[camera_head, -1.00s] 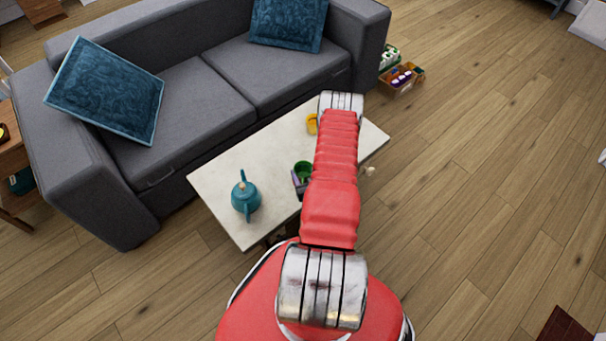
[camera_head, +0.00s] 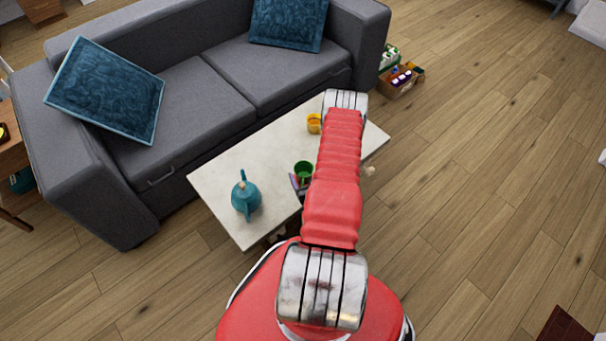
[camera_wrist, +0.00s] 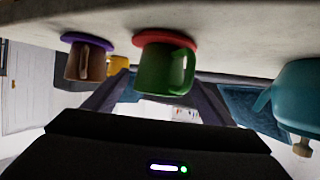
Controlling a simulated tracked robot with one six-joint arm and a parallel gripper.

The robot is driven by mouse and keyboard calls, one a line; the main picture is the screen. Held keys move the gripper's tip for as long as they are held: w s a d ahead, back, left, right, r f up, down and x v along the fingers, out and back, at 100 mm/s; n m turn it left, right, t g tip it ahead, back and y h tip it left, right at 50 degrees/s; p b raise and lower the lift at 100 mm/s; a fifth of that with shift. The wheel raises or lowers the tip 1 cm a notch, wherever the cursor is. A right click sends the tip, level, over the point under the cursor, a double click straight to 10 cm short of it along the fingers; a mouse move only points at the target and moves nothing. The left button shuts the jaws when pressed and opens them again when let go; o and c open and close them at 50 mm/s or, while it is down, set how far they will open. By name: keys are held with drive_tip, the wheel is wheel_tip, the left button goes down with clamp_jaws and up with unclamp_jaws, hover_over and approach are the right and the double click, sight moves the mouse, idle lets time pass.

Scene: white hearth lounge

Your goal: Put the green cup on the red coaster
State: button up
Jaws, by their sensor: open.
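In the wrist view, which is upside down, the green cup (camera_wrist: 163,70) stands upright with its base on the red coaster (camera_wrist: 165,39). The coaster's rim shows around the cup's base. My gripper (camera_wrist: 160,88) is open, with its dark fingers spread to either side of the cup. I cannot tell whether either finger touches it. In the head view the green cup (camera_head: 304,170) shows on the white table just left of my arm. The red coaster cannot be made out there, and my arm hides most of the gripper.
A brownish cup (camera_wrist: 86,64) stands on a purple coaster (camera_wrist: 88,40) beside the green cup. A yellow cup (camera_head: 314,124) is farther back. A teal teapot (camera_head: 245,197) stands on the white table (camera_head: 225,170) at left. A grey sofa (camera_head: 190,100) borders the table's far side.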

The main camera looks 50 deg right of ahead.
drive_tip(key=v, duration=1)
drive_tip(key=shift+a, duration=0.1)
idle(0.4)
drive_tip(key=shift+r, duration=0.1)
